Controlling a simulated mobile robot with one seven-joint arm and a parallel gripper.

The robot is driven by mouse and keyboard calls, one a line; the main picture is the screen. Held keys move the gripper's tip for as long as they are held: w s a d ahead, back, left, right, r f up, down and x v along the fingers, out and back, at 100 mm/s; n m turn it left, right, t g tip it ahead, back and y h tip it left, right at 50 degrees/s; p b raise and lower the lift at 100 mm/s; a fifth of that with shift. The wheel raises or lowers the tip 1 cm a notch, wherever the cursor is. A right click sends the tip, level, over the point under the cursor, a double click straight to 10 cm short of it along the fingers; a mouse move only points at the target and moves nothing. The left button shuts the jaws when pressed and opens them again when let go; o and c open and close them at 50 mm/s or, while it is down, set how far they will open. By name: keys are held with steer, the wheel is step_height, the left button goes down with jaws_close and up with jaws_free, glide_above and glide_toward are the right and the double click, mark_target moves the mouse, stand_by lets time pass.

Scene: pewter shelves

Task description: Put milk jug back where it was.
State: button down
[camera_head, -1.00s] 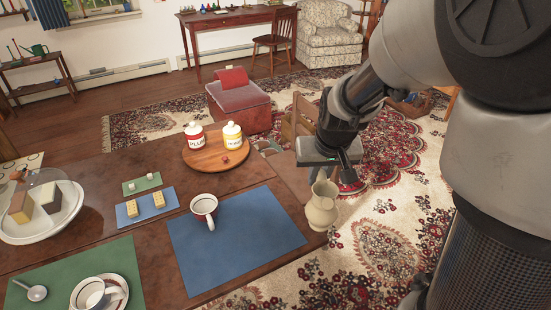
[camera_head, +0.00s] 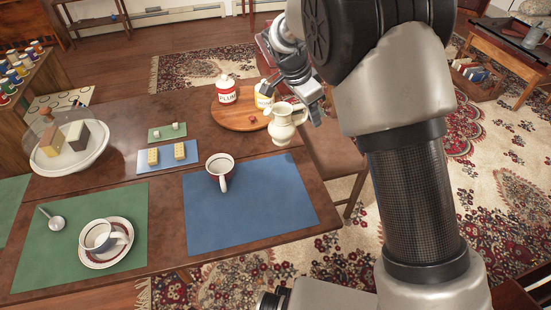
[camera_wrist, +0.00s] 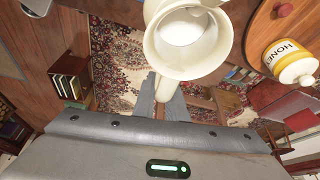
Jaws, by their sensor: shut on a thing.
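The cream milk jug (camera_head: 284,124) is upright at the far right edge of the table, just beside the round wooden board. My gripper (camera_head: 305,106) is shut on the jug at its right side. In the wrist view the jug's open mouth (camera_wrist: 186,38) shows white inside, and my gripper's two fingers (camera_wrist: 158,96) close at its handle side. The jug's base overlaps the table edge in the picture, so I cannot tell whether it touches the table.
The wooden board (camera_head: 232,117) holds a red-and-white PLUM jar (camera_head: 226,93) and a yellow HONEY jar (camera_wrist: 288,58). A blue placemat (camera_head: 250,215) with a cup (camera_head: 220,168) lies nearer. A green placemat (camera_head: 75,262) bears a cup and saucer. A chair (camera_head: 336,160) stands at the table's right edge.

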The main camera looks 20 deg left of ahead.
steer(key=shift+m, duration=0.5)
steer(key=f, duration=0.3)
steer(key=a+f+b, duration=0.1)
steer(key=f, duration=0.3)
steer(key=a+f+b, duration=0.1)
steer(key=f, duration=0.2)
steer(key=shift+w+f, duration=0.15)
steer(key=shift+f, duration=0.1)
steer(key=shift+f+b, duration=0.15)
steer(key=shift+b, duration=0.15)
steer(key=c, duration=1.8)
jaws_free()
